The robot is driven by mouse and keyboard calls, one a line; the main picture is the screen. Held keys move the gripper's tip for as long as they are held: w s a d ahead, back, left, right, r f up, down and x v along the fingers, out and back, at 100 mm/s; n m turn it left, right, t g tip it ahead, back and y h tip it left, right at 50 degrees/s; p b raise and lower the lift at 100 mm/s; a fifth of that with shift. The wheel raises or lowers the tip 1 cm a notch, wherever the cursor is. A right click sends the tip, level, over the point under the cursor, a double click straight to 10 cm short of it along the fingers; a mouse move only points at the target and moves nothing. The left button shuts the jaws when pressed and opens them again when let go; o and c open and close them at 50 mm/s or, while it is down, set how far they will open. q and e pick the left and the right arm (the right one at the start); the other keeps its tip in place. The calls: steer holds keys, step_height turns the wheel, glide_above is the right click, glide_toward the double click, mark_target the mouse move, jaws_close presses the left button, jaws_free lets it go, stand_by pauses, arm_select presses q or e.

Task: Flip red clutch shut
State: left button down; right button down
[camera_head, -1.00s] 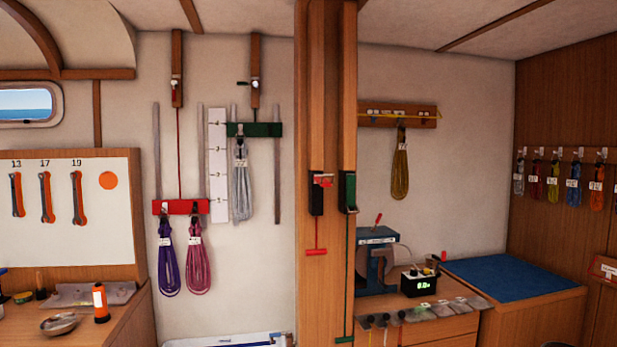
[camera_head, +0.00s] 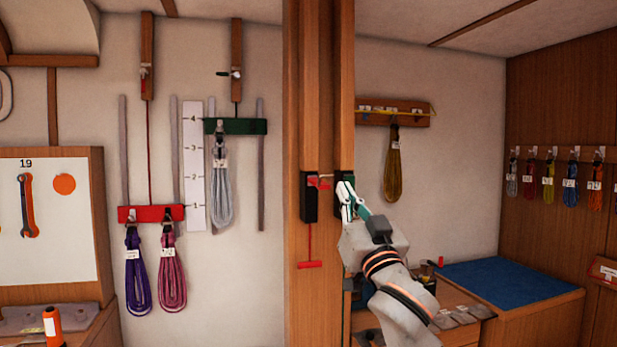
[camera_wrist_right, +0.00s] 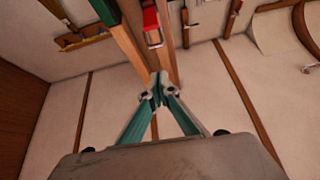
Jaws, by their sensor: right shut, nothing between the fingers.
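The red clutch (camera_head: 311,196) is a black housing with a red lever at its top, on the wooden pillar. The lever sticks out at the upper part; I cannot tell its exact angle. A red cord with a red T-handle (camera_head: 310,264) hangs below it. The green clutch (camera_head: 345,182) is just to its right, partly hidden by my gripper. My right gripper (camera_head: 344,188) is shut and empty, in front of the green clutch and right of the red one. In the right wrist view the fingertips (camera_wrist_right: 157,86) meet, with the red lever (camera_wrist_right: 151,22) beyond them.
A red bar (camera_head: 151,214) with purple and pink coils and a green bar (camera_head: 236,127) with a grey coil hang on the left wall. A yellow coil (camera_head: 393,170) hangs right of the pillar. A blue-topped bench (camera_head: 505,280) is at right.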

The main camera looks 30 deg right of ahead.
mark_target(320, 178)
arm_select(q)
steer(key=shift+w+r, duration=0.15)
arm_select(e)
steer(key=shift+s+d+r+h, duration=0.1)
steer(key=shift+s+r+h, duration=0.05)
steer(key=shift+r, duration=0.3)
steer(key=shift+s+r+h, duration=0.1)
steer(key=shift+r+h, duration=0.05)
steer(key=shift+r, duration=0.3)
